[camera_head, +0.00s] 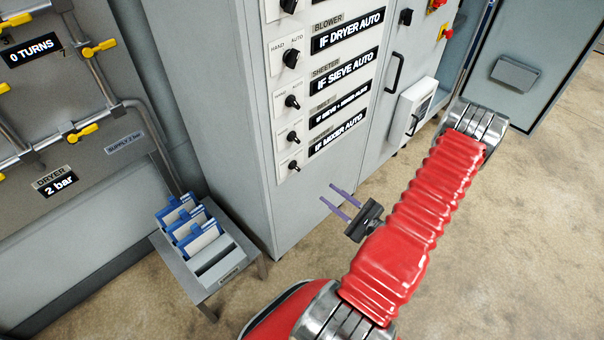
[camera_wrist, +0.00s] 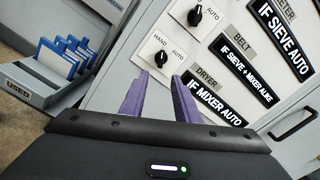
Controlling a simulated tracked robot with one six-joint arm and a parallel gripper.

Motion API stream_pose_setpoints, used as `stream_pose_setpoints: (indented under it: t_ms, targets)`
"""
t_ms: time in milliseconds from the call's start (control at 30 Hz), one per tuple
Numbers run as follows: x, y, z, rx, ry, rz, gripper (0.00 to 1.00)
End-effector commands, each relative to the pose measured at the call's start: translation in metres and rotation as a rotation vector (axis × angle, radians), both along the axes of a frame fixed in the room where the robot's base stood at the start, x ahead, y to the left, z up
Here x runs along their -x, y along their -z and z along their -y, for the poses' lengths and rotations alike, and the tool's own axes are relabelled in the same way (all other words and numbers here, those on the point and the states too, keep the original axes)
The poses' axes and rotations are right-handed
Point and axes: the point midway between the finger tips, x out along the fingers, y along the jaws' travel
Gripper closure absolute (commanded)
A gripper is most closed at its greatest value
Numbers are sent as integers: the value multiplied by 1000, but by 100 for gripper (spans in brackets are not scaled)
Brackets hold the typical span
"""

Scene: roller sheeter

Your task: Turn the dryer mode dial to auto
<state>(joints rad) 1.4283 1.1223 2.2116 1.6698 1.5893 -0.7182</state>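The dryer dial is a small black knob on a white plate marked HAND and AUTO. It shows in the wrist view (camera_wrist: 160,58), left of the DRYER label (camera_wrist: 207,78) and the IF MIXER AUTO plaque (camera_wrist: 212,103). In the head view it is the lowest knob in the column (camera_head: 293,165). Which way its pointer faces is too small to tell. My gripper (camera_head: 328,193) has two purple fingers held apart with nothing between them. In the wrist view the fingertips (camera_wrist: 160,78) appear just below the dial, without visible contact.
The belt dial (camera_wrist: 195,15) sits above the dryer dial. Other knobs and plaques fill the grey cabinet (camera_head: 230,130). A small stand (camera_head: 215,265) with blue-and-white holders is left of the cabinet's foot. A door handle (camera_head: 395,73) sticks out at right. Open floor lies in front.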

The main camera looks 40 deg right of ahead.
Motion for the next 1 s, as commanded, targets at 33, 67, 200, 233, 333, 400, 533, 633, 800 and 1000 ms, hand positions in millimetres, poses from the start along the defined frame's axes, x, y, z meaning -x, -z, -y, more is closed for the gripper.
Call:
stream_pose_setpoints:
  t_ms: [33, 67, 200, 233, 333, 400, 533, 633, 800, 1000]
  targets:
    - [2, 3, 2, -4, 13, 0, 71]
    - [2, 3, 2, -4, 16, 0, 71]
    - [2, 3, 3, -3, 17, 1, 71]
    - [2, 3, 3, -3, 17, 1, 71]
    - [2, 3, 2, -3, 16, 0, 71]
    - [2, 3, 2, -3, 16, 1, 71]
    - [-2, 3, 2, -3, 13, 1, 71]
    - [-8, 3, 1, -3, 13, 0, 71]
    - [-24, 3, 1, -3, 11, 1, 71]
    - [-46, 3, 0, -2, 11, 1, 71]
